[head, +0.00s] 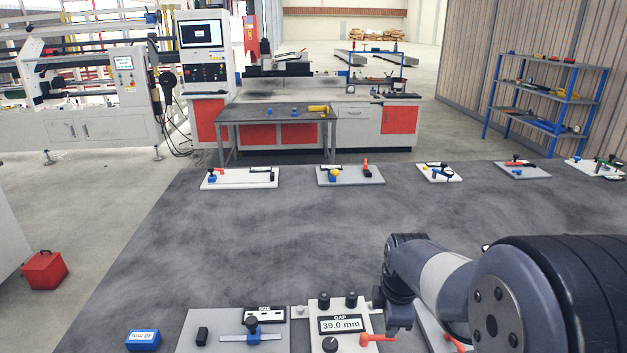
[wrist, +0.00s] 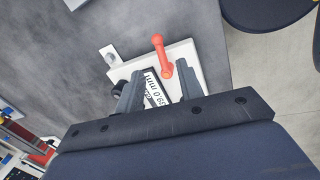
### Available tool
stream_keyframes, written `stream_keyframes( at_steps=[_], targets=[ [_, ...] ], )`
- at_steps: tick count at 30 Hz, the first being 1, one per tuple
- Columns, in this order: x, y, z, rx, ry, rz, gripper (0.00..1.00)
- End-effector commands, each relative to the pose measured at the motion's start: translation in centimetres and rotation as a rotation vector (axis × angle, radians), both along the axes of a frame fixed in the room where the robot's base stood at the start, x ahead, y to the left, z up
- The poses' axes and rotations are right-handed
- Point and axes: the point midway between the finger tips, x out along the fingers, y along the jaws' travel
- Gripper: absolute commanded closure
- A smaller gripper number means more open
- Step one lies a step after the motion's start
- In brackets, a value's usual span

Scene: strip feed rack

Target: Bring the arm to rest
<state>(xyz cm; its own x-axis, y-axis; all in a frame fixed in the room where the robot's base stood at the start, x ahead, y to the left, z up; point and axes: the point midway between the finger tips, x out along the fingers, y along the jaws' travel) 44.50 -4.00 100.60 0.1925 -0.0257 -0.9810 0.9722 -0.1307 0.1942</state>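My arm (head: 440,275) reaches in from the right over the front of the grey table, and its end hides part of the table. My gripper (wrist: 158,86) shows in the wrist view with its two dark fingers apart and nothing seen held between them. Beyond the fingers is the white gap panel (wrist: 190,52) with its red lever (wrist: 160,54). In the head view the gap panel (head: 312,312) has a display (head: 341,325) reading 39.0 mm, dark knobs and the red lever (head: 376,339). The gripper's fingers cannot be made out in the head view.
Left of the gap panel is a grey size plate (head: 225,342) with a blue slide. A blue block (head: 143,340) marked 40 mm lies further left. Several small fixture plates (head: 240,183) line the table's far edge. The middle of the table (head: 270,235) is clear.

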Motion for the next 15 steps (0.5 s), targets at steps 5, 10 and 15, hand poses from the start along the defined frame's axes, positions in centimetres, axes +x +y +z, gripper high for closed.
stream_keyframes(
  at_steps=[5, 10, 15],
  targets=[
    [0.5, -0.1, -3.4, 0.001, 0.005, 0.000, 0.64],
    [1.0, -0.2, -5.7, 0.001, 0.004, -0.001, 0.64],
    [1.3, -0.2, -6.9, 0.001, 0.003, -0.001, 0.64]
  ],
)
